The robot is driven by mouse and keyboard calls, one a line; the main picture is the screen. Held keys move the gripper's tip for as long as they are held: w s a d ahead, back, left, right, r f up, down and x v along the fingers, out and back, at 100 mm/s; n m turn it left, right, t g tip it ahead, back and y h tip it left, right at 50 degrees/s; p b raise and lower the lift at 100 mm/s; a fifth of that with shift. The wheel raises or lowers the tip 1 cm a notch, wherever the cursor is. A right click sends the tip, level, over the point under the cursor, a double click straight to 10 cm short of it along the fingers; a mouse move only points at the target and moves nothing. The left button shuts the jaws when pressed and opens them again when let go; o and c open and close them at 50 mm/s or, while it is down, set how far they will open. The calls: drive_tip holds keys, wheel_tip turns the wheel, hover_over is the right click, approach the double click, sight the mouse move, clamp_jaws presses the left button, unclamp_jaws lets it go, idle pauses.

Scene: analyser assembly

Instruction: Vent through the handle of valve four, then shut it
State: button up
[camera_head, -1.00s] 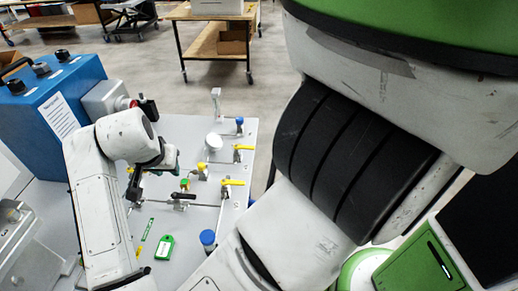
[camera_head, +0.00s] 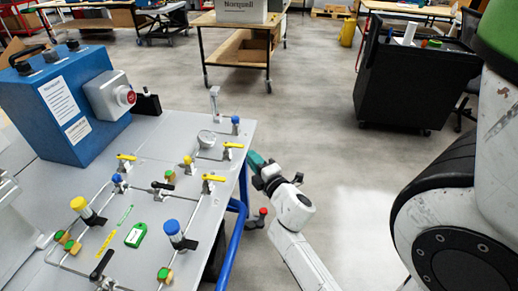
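A grey bench panel (camera_head: 150,150) carries thin pipework with several small valves. Yellow lever handles show at the back left (camera_head: 126,157), back right (camera_head: 234,145) and right side (camera_head: 214,177). Black lever handles show mid-panel (camera_head: 164,186) and at the front (camera_head: 101,265). No valve number is readable, so I cannot tell which is valve four. My gripper (camera_head: 258,165) is just off the panel's right edge, apart from the yellow levers in the picture. Its finger gap is too small to judge.
A blue box (camera_head: 60,100) with a red-button unit (camera_head: 112,95) stands at the back left. A black cart (camera_head: 412,80) stands behind right. Open floor (camera_head: 350,170) lies right of the bench.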

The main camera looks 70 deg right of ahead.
sight(238, 145)
drive_tip(key=x, duration=0.6)
drive_tip(key=f+x, duration=0.1)
drive_tip(key=x, duration=0.2)
drive_tip(key=shift+w+p, duration=0.35)
drive_tip(key=shift+w, duration=0.1)
drive_tip(key=shift+c, duration=0.3)
clamp_jaws()
